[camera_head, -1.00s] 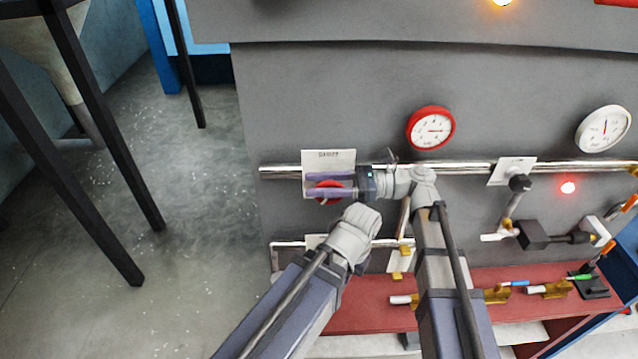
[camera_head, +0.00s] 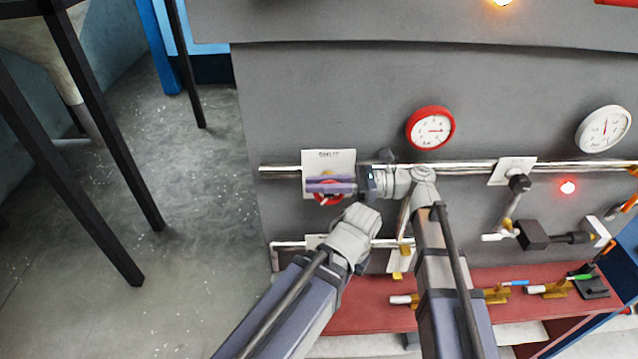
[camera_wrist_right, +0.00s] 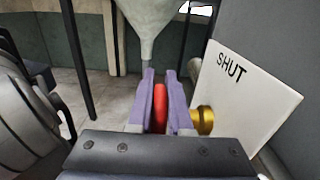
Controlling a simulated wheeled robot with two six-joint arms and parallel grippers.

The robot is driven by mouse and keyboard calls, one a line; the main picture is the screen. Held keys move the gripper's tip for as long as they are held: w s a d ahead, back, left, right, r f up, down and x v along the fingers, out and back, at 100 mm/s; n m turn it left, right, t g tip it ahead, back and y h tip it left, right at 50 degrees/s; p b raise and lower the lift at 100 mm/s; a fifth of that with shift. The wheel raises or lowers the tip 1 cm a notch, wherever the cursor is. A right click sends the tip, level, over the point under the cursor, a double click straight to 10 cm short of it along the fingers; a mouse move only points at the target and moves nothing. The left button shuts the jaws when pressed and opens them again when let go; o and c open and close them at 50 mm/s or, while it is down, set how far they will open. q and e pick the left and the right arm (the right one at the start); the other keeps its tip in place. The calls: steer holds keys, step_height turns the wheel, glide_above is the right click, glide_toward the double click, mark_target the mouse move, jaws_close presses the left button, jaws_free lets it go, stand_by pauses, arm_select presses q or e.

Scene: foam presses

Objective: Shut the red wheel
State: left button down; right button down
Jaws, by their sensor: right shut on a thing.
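The red wheel (camera_head: 327,197) sits in front of a white plate (camera_head: 340,160) marked SHUT, on the upper pipe of the grey panel. My right gripper (camera_head: 328,184) reaches in from the right and is shut on the wheel's rim. In the right wrist view the red rim (camera_wrist_right: 160,106) stands between the two purple fingers (camera_wrist_right: 160,100), with a brass stem (camera_wrist_right: 204,120) beside it, to the right. Much of the wheel is hidden by the fingers. My left arm comes up from below; its fingers do not show in the head view.
A red-rimmed gauge (camera_head: 430,128) and a white gauge (camera_head: 603,129) are on the panel above the pipe. A black lever valve (camera_head: 533,235) is at right. A red shelf (camera_head: 480,277) with small brass valves runs below. Open floor (camera_head: 190,230) lies left.

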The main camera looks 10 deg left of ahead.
steer(key=shift+f+b, duration=0.1)
steer(key=shift+b, duration=0.3)
steer(key=y+b, duration=0.2)
steer(key=b, duration=0.2)
steer(key=d+g+y+b, duration=0.1)
steer(key=y+b, duration=0.2)
steer(key=b, duration=0.2)
steer(key=shift+w+d+r, duration=0.15)
steer(key=shift+d+r, duration=0.05)
steer(key=shift+w+d+r+g+y+b, duration=0.15)
steer(key=shift+g+y+b, duration=0.1)
steer(key=shift+y+b, duration=0.25)
steer(key=shift+s+d+r+g+y+b, duration=0.15)
steer(key=shift+g+y+b, duration=0.1)
steer(key=shift+y+b, duration=0.25)
steer(key=shift+w, duration=0.1)
steer(key=c, duration=0.8)
jaws_free()
steer(key=shift+c, duration=0.2)
steer(key=b+v, duration=0.4)
steer(key=v, duration=0.3)
steer(key=shift+d+b, duration=0.3)
steer(key=shift+b, duration=0.05)
